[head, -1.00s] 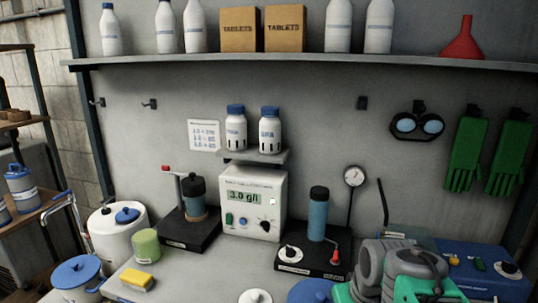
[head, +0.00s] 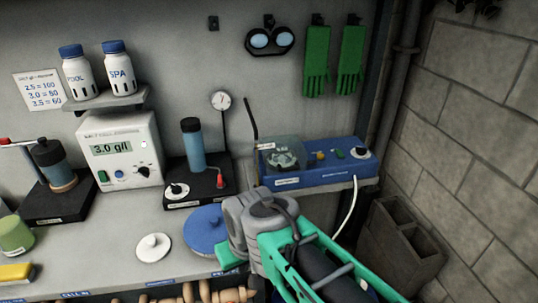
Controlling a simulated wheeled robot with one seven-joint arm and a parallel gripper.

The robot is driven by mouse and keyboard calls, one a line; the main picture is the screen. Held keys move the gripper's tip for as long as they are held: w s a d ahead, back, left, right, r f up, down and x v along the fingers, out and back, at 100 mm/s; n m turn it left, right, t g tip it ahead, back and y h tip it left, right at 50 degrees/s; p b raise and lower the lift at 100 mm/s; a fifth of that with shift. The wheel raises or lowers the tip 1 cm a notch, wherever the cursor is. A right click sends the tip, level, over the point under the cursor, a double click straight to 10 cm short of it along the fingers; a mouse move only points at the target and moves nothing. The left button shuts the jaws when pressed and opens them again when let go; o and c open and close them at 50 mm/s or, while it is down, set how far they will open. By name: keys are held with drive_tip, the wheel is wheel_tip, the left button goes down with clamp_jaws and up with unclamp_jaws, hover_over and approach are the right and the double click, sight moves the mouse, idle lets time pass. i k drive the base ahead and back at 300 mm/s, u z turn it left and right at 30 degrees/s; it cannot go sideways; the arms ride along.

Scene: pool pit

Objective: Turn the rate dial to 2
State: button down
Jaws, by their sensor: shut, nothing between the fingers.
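Several dials show, and I cannot read which one is the rate dial. A white dial with a black knob (head: 361,153) sits on the right end of the blue box (head: 320,179). Another white dial (head: 177,190) is on the black base (head: 205,196) with the blue cylinder. A small black knob (head: 144,170) is on the white meter (head: 121,130), whose display reads 3.0 g/l. The dials' scale marks are too small to read. Grey and green links of my arm are at the bottom centre, in front of the bench. My gripper's fingers do not show.
A blue lid (head: 205,229) and a white lid (head: 153,247) lie on the bench near my arm. A gauge (head: 221,100) on a thin stem stands behind the black base. A white cable (head: 347,207) hangs from the blue box. Concrete blocks (head: 398,240) stand at the right wall.

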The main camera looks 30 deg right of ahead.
sight(361, 150)
drive_tip(key=z, duration=1.5)
drive_tip(key=k, duration=0.5)
drive_tip(key=u, duration=0.95)
drive_tip(key=i, duration=0.55)
drive_tip(key=z, duration=0.75)
